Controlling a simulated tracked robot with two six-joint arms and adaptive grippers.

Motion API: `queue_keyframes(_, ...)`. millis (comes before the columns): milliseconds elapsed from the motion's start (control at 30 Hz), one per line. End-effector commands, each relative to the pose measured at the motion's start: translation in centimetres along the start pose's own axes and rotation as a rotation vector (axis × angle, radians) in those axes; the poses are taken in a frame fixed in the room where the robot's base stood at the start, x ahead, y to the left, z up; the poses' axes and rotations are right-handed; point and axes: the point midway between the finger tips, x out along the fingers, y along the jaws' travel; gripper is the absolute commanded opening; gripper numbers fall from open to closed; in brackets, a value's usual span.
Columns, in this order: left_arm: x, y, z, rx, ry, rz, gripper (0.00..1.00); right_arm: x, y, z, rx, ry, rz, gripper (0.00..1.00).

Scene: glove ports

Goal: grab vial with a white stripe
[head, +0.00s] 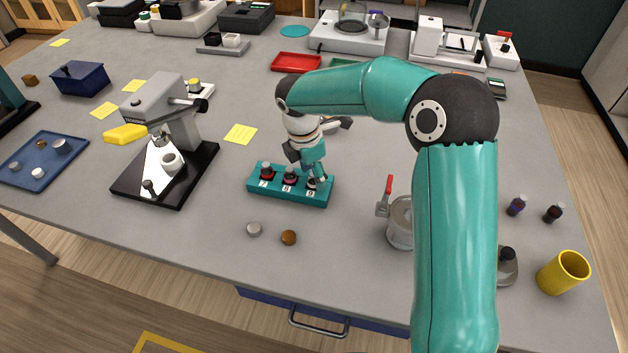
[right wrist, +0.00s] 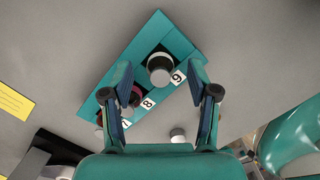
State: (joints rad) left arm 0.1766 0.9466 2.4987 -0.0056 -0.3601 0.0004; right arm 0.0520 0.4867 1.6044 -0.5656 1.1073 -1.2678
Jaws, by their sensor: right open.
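A teal rack (head: 258,190) stands on the grey bench with slots numbered 7, 8 and 9. Three vials stand upright in it: vial 7 (head: 266,170), vial 8 (head: 290,176) and vial 9 (head: 312,181). My right gripper (head: 311,163) points down over the slot 9 end, open and empty. In the right wrist view, my right gripper (right wrist: 160,64) has its fingers on either side of vial 9 (right wrist: 159,72), which has a grey-white top. The left finger partly covers vial 8 (right wrist: 134,97). My left gripper is not in view.
A microscope (head: 170,135) stands left of the rack. Two dark-capped vials (head: 516,206) stand near a yellow cup (head: 563,272) at the right. A grey cap (head: 254,229) and a brown piece (head: 289,237) lie before the rack.

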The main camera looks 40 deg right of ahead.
Motion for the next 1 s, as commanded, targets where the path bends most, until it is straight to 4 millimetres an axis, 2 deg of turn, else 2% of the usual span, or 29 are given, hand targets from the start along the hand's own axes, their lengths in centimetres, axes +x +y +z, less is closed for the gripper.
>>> queue_keyframes(133,-0.16,0.06,0.0,0.0,0.0,0.0,0.4,1.23,-0.05,0.0,0.001,0.001,-0.002,0.59)
queue_keyframes(367,-0.13,0.05,0.0,0.0,0.0,0.0,0.4,1.31,0.0,-0.01,0.001,0.001,0.0,0.58)
queue_keyframes(600,-0.13,0.05,0.01,0.0,0.0,0.0,0.4,1.27,0.01,-0.01,0.001,0.001,0.0,0.18)
queue_keyframes(700,-0.13,0.05,0.0,0.0,0.0,0.0,0.4,1.26,0.01,-0.01,0.001,0.001,0.001,0.04)
queue_keyframes(1000,-0.12,0.04,0.01,0.0,0.0,0.0,0.4,1.09,0.03,0.01,0.001,0.0,0.001,0.03)
